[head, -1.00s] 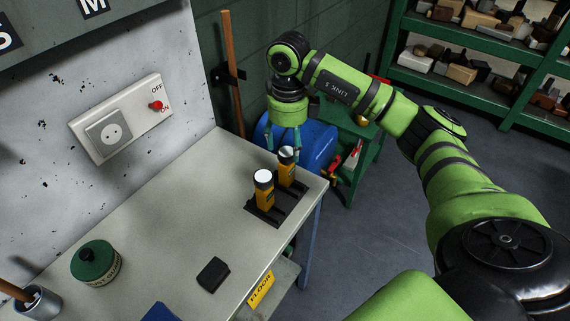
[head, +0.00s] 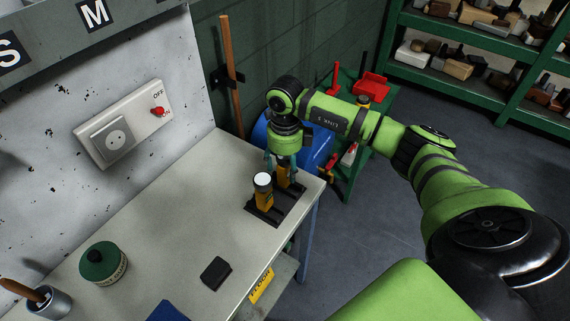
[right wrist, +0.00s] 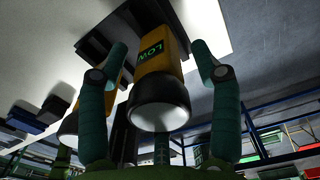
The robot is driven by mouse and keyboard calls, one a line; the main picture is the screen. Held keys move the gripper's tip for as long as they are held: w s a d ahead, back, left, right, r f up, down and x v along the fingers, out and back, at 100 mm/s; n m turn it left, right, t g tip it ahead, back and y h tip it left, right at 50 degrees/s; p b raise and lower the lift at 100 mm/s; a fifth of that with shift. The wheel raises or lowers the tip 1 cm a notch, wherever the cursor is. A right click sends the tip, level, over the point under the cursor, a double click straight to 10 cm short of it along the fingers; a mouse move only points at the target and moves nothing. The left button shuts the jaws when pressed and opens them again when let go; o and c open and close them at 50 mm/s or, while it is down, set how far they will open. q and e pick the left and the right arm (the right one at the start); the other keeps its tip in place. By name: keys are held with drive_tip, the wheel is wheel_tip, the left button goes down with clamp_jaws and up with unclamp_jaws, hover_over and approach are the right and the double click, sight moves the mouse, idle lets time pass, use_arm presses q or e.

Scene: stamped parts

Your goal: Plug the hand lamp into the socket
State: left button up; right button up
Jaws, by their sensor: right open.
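Two orange hand lamps with black heads stand upright in dark holders on the grey bench. The nearer lamp (head: 264,196) has a pale round top. The farther lamp (head: 283,177) is partly hidden under my right gripper (head: 284,163). In the right wrist view, that lamp (right wrist: 160,85) shows green letters reading "LOW" and stands between the open fingers of my right gripper (right wrist: 160,62), with gaps at both sides. The other lamp (right wrist: 72,124) shows behind the left finger. My left gripper is out of view.
A green tin (head: 103,264), a black block (head: 215,272) and a grey cup (head: 50,302) with a wooden handle stand on the bench (head: 170,225). A blue drum (head: 312,147) and a green stand with red items are beyond the bench's far end.

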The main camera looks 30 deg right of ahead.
drive_tip(key=shift+f, duration=0.1)
drive_tip(key=shift+c, duration=0.4)
drive_tip(key=c, duration=1)
drive_tip(key=shift+w+r+b, duration=0.1)
drive_tip(key=shift+r+b, duration=0.3)
drive_tip(key=shift+r, duration=0.1)
wheel_tip(320, 180, up, 2)
drive_tip(key=shift+r+b, duration=0.25)
drive_tip(key=shift+b, duration=0.5)
drive_tip(key=s+d+r+b, duration=0.4)
drive_tip(key=s+r, duration=0.3)
drive_tip(key=s, duration=0.3)
drive_tip(key=shift+s+d+r, duration=0.3)
drive_tip(key=shift+s+d, duration=0.1)
drive_tip(key=shift+a, duration=0.1)
